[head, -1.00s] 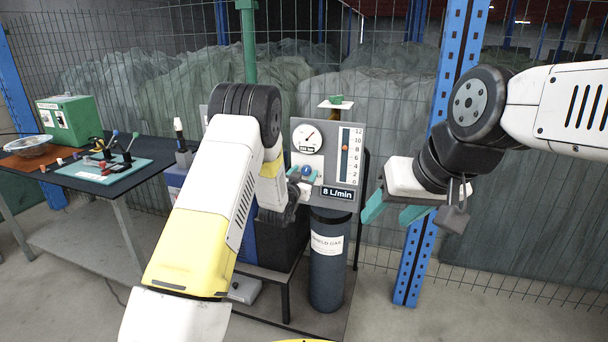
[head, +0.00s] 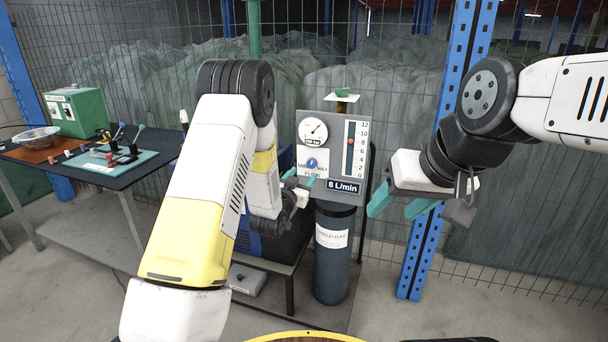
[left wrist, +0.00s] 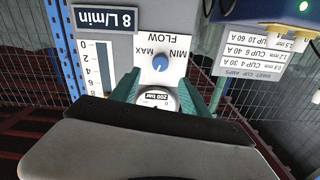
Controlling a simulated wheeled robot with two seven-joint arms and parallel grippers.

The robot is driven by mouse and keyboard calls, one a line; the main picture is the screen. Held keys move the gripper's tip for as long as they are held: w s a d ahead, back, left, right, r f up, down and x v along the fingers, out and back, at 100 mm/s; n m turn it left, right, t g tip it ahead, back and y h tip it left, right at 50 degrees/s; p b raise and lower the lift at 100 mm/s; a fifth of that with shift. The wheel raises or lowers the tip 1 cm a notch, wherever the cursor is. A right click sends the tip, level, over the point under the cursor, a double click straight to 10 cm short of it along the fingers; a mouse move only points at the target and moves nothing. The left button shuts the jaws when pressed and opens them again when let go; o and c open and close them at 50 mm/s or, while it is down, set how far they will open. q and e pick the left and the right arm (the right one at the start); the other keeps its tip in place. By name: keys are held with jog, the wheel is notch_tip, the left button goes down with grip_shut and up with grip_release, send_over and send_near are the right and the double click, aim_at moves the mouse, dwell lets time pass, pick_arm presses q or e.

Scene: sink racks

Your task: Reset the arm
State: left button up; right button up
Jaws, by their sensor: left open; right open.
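The grey flow panel (head: 334,125) stands upright at the centre, with a round gauge (head: 312,131), a tall scale and a display reading 8 L/min. Its blue flow knob (head: 311,163) shows between MIN and MAX, also in the left wrist view (left wrist: 160,65). My left gripper (head: 300,178) is open in front of the panel, just below the knob. In the left wrist view its green fingers (left wrist: 177,80) stand apart with nothing between them but the panel behind. My right gripper (head: 401,205) is open and empty to the right of the panel.
A dark gas cylinder (head: 333,265) stands under the panel. A blue post (head: 425,245) rises behind my right gripper. A bench (head: 105,179) with a green box (head: 73,113) and a teal mat is at left. A wire fence runs behind.

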pick_arm(q)
jog(key=s+a+r+n+g+y, duration=0.2)
jog(key=s+a+r+g, duration=0.1)
jog(key=s+a+r, duration=0.3)
jog(key=s+a+r+n+g+y, duration=0.1)
jog(key=s+a+r+n+g, duration=0.15)
jog(key=s+r, duration=0.45)
jog(key=s+a+r+g, duration=0.1)
jog(key=s+g, duration=0.1)
jog(key=s, duration=1.1)
jog(key=s+a+r+g, duration=0.2)
jog(key=s+g, duration=0.1)
jog(key=s, duration=1.1)
